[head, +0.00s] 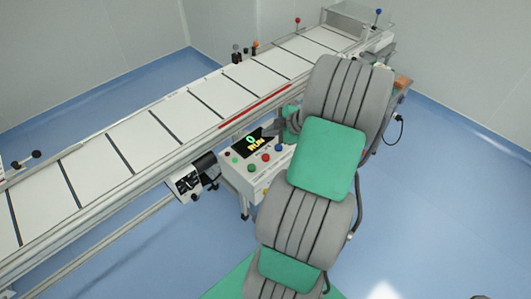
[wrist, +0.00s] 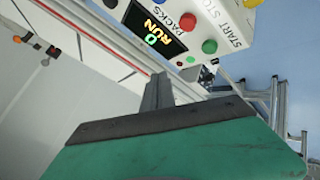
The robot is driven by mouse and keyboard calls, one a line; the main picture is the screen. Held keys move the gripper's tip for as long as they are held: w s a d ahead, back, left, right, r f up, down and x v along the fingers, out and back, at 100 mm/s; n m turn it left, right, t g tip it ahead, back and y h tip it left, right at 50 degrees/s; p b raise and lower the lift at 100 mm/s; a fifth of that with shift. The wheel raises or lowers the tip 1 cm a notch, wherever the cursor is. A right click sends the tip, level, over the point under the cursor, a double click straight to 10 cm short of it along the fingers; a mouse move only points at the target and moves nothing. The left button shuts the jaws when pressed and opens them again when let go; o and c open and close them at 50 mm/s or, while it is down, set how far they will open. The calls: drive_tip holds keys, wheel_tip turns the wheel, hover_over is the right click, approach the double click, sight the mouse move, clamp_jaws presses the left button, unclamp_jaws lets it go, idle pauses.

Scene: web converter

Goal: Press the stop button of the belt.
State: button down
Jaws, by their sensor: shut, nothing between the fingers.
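The control box (head: 246,180) stands beside the belt (head: 150,135), with a lit display (head: 254,143) reading 0 and RUN. The stop button is the red button (head: 251,168) near the box's front edge, beside a green button (head: 235,159). My gripper (head: 272,131) is at the far side of the box, by the display. In the wrist view its fingers (wrist: 158,80) are together and empty, apart from the stop button.
A red strip (head: 254,106) runs along the belt's near rail. My arm covers the box's right side. Blue floor (head: 430,210) is open at the right.

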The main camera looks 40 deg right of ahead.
drive_tip(key=shift+a+f, duration=0.1)
drive_tip(key=b, duration=0.4)
hover_over(268, 157)
wheel_tip(268, 157, down, 8)
drive_tip(key=shift+r, duration=0.1)
drive_tip(key=shift+f+b, duration=0.35)
drive_tip(key=shift+f, duration=0.15)
idle(1.6)
drive_tip(key=shift+f+b, duration=0.4)
drive_tip(key=shift+b, duration=0.35)
drive_tip(key=shift+a+f+b, duration=0.1)
drive_tip(key=shift+f+b, duration=0.5)
drive_tip(key=shift+b, duration=0.15)
idle(0.5)
drive_tip(key=shift+r, duration=0.15)
drive_tip(key=shift+r+p, duration=0.35)
drive_tip(key=shift+r, duration=0.55)
